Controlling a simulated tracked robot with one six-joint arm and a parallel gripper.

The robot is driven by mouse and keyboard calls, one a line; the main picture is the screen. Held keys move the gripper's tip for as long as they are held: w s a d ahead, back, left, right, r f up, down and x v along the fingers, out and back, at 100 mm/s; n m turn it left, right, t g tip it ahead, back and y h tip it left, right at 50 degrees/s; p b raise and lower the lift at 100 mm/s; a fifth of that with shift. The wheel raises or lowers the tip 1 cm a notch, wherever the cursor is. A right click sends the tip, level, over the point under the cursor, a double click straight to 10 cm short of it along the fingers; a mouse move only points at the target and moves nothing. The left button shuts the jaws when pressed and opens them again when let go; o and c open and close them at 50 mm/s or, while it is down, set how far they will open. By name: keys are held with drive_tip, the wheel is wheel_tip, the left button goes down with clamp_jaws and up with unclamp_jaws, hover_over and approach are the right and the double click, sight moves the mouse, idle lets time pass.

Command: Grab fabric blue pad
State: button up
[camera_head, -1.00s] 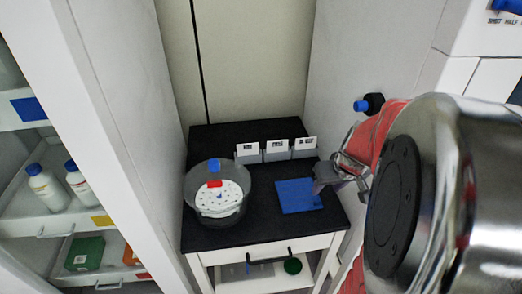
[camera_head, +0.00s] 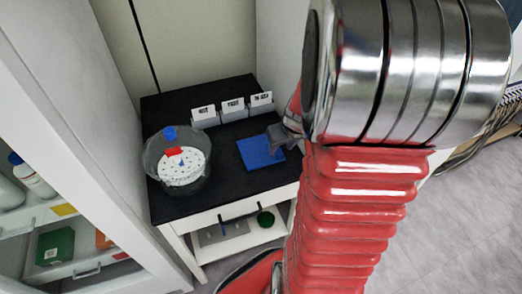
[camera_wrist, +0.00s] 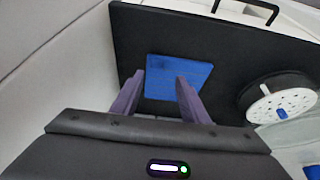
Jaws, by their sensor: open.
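The blue fabric pad (camera_head: 260,151) lies flat on the black top of a small white table, near its right front part. It also shows in the wrist view (camera_wrist: 178,75), beyond and between my fingertips. My gripper (camera_head: 279,137) is at the pad's right side in the head view, partly overlapping its edge there. In the wrist view my gripper (camera_wrist: 162,84) is open with nothing between its fingers. I cannot tell exactly how high the fingertips are above the pad.
A clear round vessel with a white perforated disc (camera_head: 182,170) stands left of the pad. Several grey holders with white labels (camera_head: 232,108) stand behind it. A wall rises behind the table, and white shelves (camera_head: 60,225) with bottles are at the left.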

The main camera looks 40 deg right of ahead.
sight(280, 154)
drive_tip(key=shift+f, duration=0.15)
drive_tip(key=shift+s+d+x, duration=0.1)
drive_tip(key=shift+d+x, duration=0.05)
drive_tip(key=shift+x, duration=1.1)
drive_tip(key=shift+s+d+x, duration=0.15)
drive_tip(key=shift+d+x, duration=0.05)
drive_tip(key=shift+x, duration=1.05)
clamp_jaws()
